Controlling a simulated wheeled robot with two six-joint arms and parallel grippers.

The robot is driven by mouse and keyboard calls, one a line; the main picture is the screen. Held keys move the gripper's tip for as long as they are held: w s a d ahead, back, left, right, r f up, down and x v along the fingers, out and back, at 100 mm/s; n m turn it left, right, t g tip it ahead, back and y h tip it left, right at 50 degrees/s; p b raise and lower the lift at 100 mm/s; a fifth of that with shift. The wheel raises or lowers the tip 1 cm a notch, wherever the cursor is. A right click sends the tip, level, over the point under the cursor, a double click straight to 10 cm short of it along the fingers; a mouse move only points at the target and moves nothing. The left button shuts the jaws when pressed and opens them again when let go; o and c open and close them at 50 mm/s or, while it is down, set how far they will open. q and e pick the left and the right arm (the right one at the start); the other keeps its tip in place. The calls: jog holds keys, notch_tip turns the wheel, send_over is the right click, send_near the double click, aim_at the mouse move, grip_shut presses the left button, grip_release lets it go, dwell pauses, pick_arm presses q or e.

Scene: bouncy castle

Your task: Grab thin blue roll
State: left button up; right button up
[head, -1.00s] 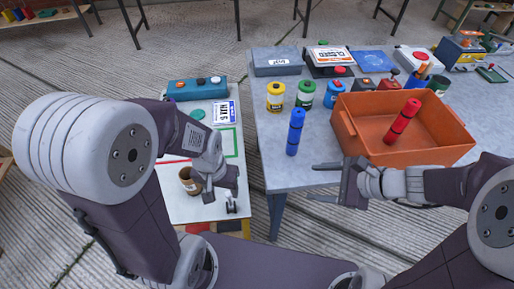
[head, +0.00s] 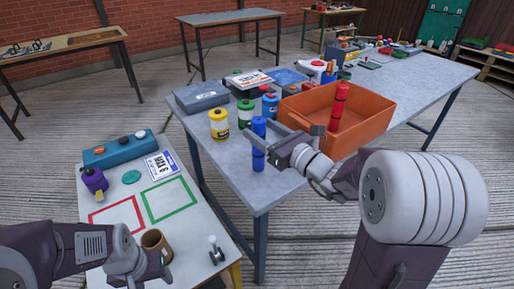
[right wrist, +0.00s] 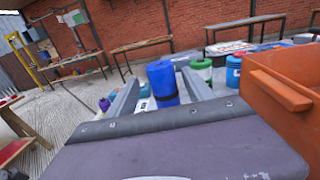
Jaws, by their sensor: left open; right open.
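The thin blue roll (head: 258,160) stands upright near the front left edge of the grey table. My right gripper (head: 263,133) is open, its fingers reaching to either side of the roll. In the right wrist view the roll (right wrist: 162,84) stands between the two spread fingers, with no clear contact on either. My left gripper (head: 158,270) is low at the left, by the brown cup on the white table; its fingertips are hard to make out. A red roll (head: 338,107) stands in the orange bin.
The orange bin (head: 363,133) is just right of the right gripper. Yellow (head: 219,125) and green (head: 246,113) containers stand behind the blue roll. The white table (head: 128,218) holds a brown cup (head: 156,243), a purple bottle (head: 94,181) and a teal box (head: 120,152).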

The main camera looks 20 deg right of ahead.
jog(key=x, duration=0.5)
jog(key=shift+w+d+r, duration=0.1)
jog(key=shift+d, duration=0.05)
grip_shut()
